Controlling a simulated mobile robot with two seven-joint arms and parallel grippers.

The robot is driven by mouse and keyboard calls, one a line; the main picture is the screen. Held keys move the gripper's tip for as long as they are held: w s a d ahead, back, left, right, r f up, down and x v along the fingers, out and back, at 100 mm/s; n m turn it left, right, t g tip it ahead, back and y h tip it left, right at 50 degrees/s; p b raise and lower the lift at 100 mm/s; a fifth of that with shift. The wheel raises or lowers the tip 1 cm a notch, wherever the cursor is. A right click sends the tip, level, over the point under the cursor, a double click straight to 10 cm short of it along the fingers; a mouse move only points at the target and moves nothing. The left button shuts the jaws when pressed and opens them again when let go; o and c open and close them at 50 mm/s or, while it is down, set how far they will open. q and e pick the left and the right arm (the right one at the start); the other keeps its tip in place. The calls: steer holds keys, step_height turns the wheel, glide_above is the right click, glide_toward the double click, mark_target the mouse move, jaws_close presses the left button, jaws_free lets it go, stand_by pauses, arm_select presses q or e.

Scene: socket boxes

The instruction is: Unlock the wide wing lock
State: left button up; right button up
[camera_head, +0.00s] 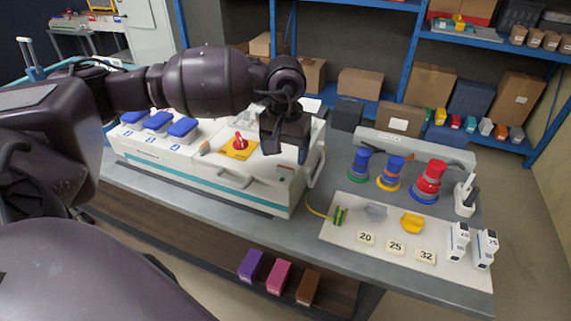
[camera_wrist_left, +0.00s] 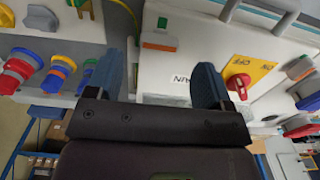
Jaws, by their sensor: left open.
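My left gripper (camera_head: 287,150) hangs over the right part of the white socket box (camera_head: 220,182), fingers pointing down. In the left wrist view its two blue-grey fingers (camera_wrist_left: 160,78) are apart, with nothing gripped between them. Between the fingers show the box's pale top, a partly hidden label (camera_wrist_left: 180,77) and a small reddish piece (camera_wrist_left: 160,46). A red rotary knob (camera_head: 240,141) sits on a yellow plate left of the gripper; it also shows in the left wrist view (camera_wrist_left: 238,84). I cannot tell which part is the wide wing lock. My right gripper is out of view.
Blue socket lids (camera_head: 157,121) line the box's left side. Plugs in blue, orange and red (camera_head: 430,180) stand right of the box. A pale mat (camera_head: 340,235) holds small parts and number tiles. Shelves with cartons stand behind. The bench's front strip is clear.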

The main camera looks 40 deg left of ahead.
mark_target(285, 167)
arm_select(q)
steer(key=shift+f, duration=2.1)
steer(key=c, duration=0.9)
